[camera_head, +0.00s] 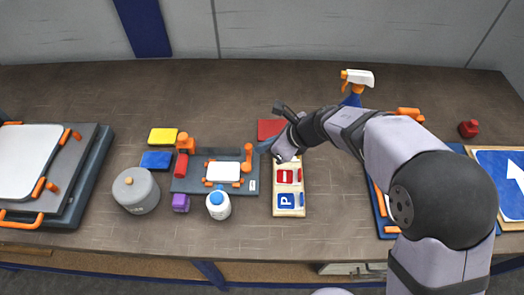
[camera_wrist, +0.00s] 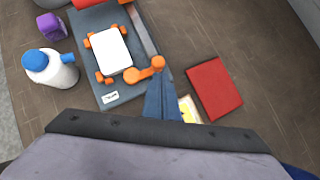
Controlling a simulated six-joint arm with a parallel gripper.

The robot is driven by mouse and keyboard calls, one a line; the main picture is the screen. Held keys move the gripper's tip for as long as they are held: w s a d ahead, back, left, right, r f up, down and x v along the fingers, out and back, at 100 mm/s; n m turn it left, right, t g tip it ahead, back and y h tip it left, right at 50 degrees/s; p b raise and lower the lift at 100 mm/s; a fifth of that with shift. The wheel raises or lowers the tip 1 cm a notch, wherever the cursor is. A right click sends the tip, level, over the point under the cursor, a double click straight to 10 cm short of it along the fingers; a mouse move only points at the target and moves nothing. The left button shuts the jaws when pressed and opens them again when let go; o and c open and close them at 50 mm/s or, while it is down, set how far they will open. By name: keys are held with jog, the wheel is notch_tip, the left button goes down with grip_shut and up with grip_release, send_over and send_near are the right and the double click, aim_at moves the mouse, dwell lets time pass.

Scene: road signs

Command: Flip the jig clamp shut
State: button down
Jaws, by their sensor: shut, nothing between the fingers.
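The jig (camera_head: 247,187) is a dark blue-grey base plate with a white sign blank (camera_head: 223,171) between orange corner holders; in the wrist view the blank (camera_wrist: 111,50) lies flat. A grey clamp bar (camera_wrist: 141,32) runs along the jig's far side in the head view. An orange clamp piece (camera_wrist: 146,70) with rounded ends is at the jig's right end, also seen in the head view (camera_head: 248,156). My gripper (camera_head: 264,147) is shut and empty, its blue fingertips (camera_wrist: 161,74) right beside the orange piece. I cannot tell whether they touch.
A white bottle with a blue cap (camera_head: 218,205), a purple block (camera_head: 181,202) and a grey pot (camera_head: 136,191) stand near the jig. A red pad (camera_head: 270,129) and a sign tray (camera_head: 288,211) lie close to my gripper. Yellow (camera_head: 163,136) and blue (camera_head: 156,160) blocks are left.

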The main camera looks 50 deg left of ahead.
jog(key=shift+w+d+r, duration=0.15)
jog(key=shift+w+d, duration=0.1)
jog(key=shift+d, duration=0.4)
jog(key=shift+w+d+r, duration=0.15)
jog(key=shift+w+d, duration=0.05)
jog(key=shift+d, duration=0.4)
jog(key=b+v, duration=0.1)
jog(key=v, duration=0.9)
jog(key=shift+w+b, duration=0.15)
jog(key=shift+b, duration=0.15)
